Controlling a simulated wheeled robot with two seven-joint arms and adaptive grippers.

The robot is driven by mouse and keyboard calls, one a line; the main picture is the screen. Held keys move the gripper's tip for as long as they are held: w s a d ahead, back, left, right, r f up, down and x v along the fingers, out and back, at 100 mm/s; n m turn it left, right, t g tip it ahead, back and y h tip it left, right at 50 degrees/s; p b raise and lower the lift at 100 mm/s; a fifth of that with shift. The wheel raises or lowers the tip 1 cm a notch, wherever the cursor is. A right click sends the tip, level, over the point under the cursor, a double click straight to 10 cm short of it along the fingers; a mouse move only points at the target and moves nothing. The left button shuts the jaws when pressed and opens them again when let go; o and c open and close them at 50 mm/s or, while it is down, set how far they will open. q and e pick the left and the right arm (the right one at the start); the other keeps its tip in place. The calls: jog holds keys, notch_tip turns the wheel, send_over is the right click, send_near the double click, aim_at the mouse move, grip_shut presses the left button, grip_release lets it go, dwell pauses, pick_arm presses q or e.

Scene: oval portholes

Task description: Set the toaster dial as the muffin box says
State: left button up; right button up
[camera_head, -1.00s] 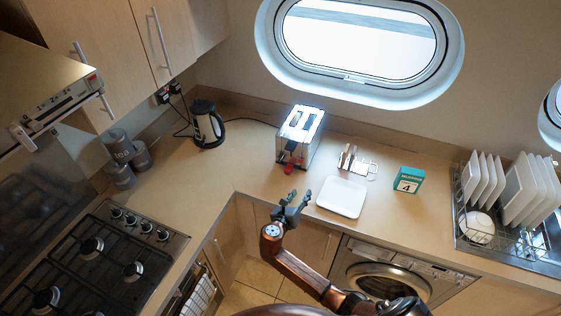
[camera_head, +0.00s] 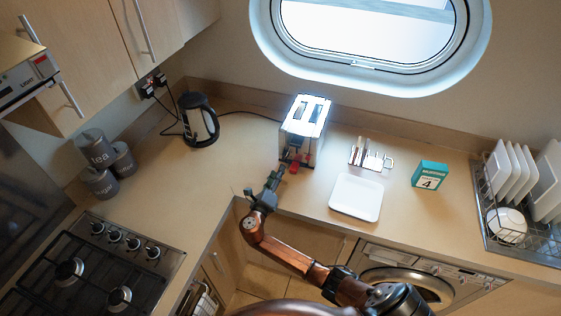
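The toaster (camera_head: 306,122) stands on the counter below the oval window, silver with two slots on top and red parts low on its front. Its dial is too small to make out. The teal muffin box (camera_head: 429,176) stands to the right and shows a large 4 on a white patch. My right gripper (camera_head: 273,182) is just in front of the toaster's front, slightly to the left and a little apart as seen. Its fingers look close together, but I cannot tell whether they are open or shut. My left gripper is not in view.
A white square plate (camera_head: 356,197) lies right of my gripper, with a toast rack (camera_head: 369,155) behind it. A kettle (camera_head: 198,120), grey canisters (camera_head: 103,182) and a hob (camera_head: 93,265) are left. A dish rack (camera_head: 511,243) is far right. The counter left of the toaster is clear.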

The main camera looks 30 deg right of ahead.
aim_at(285, 155)
jog(key=x, duration=0.8)
jog(key=shift+s+d, duration=0.15)
jog(key=shift+s, duration=0.05)
jog(key=shift+c, duration=0.7)
grip_shut()
